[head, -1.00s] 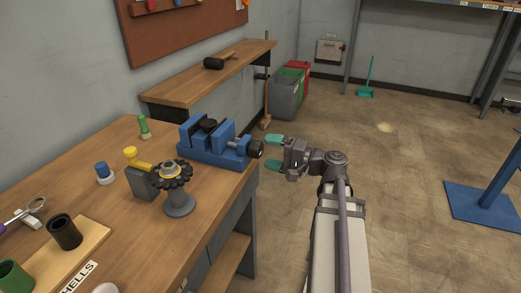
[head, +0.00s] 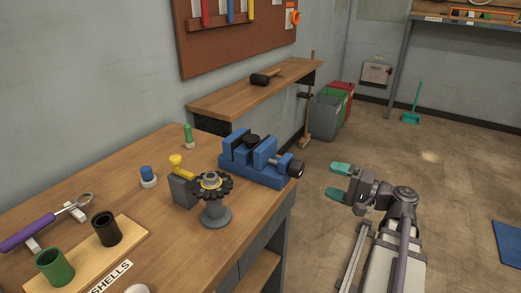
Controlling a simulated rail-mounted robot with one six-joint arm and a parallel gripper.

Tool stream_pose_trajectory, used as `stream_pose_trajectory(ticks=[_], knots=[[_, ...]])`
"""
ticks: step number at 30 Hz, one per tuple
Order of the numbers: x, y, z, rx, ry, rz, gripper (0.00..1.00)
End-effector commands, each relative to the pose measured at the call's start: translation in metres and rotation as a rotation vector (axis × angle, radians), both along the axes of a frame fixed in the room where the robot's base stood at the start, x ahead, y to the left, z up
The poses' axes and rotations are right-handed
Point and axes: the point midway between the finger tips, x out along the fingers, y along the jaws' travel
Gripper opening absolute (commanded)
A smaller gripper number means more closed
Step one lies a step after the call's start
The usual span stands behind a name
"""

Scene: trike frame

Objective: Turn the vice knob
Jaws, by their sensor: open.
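The blue vice (head: 262,160) sits on the wooden workbench near its right edge, with a black round piece between its jaws. Its dark knob (head: 296,168) is at the end of the screw on the right side and sticks out past the bench edge. My gripper (head: 337,181) is to the right of the knob, over the floor, with its two green fingertips spread apart and empty. The fingertips point left, towards the vice, and a visible gap separates them from the knob.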

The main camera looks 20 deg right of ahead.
Motion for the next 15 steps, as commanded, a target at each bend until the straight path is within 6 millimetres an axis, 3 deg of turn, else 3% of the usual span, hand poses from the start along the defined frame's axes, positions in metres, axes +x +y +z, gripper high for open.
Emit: stream_pose_trajectory(ticks=[10,13,15], knots=[[-0.0008,0.0011,0.0046,-0.008,-0.007,0.0,0.79],[-0.0013,0.0018,0.0046,-0.141,-0.116,0.0,0.79],[-0.002,0.0025,0.0056,-0.317,-0.261,0.0,0.79]])
